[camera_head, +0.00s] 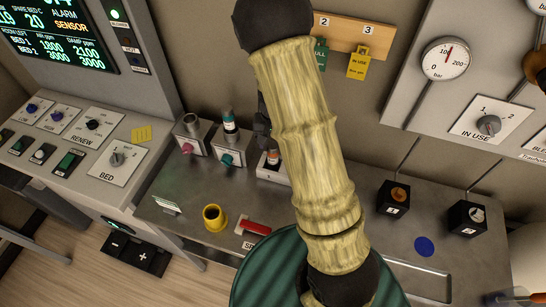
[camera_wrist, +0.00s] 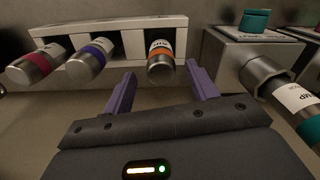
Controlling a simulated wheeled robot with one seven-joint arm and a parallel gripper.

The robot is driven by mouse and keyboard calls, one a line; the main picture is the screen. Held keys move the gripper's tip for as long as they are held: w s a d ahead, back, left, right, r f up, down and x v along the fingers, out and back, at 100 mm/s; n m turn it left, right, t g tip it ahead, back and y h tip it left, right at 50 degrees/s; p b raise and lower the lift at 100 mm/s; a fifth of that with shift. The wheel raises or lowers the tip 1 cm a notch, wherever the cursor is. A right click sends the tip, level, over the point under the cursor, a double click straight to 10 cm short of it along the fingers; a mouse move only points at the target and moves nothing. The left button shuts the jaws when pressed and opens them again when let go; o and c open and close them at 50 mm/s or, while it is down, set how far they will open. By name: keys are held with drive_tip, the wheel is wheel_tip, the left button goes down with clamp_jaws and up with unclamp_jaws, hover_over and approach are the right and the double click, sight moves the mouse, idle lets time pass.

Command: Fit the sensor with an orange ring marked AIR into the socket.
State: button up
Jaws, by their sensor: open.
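The sensor with an orange ring (camera_wrist: 161,62) sits in a slot of a white rack (camera_wrist: 112,28), its metal end toward me. In the head view the gripper is mostly hidden behind my arm. A metal socket (camera_head: 190,122) on a box with a red button stands at the left and looks empty.
Sensors with a red ring (camera_wrist: 35,65) and a purple ring (camera_wrist: 90,60) share the rack. A teal-ringed sensor (camera_head: 230,122) stands in the neighbouring box, close to the gripper's right in the wrist view. A yellow cup-like part (camera_head: 214,218) stands on the bench.

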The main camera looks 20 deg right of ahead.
sight(273, 153)
drive_tip(key=shift+s+a+f+p, duration=0.1)
drive_tip(key=shift+f+p, duration=0.35)
drive_tip(key=shift+f, duration=0.85)
drive_tip(key=shift+a+f+p, duration=0.1)
drive_tip(key=shift+f+p, duration=0.35)
drive_tip(key=shift+f, duration=0.85)
drive_tip(key=c, duration=1.2)
drive_tip(key=shift+r, duration=0.1)
wheel_tip(273, 153, up, 10)
drive_tip(key=shift+f+b, duration=0.1)
drive_tip(key=shift+b, duration=0.85)
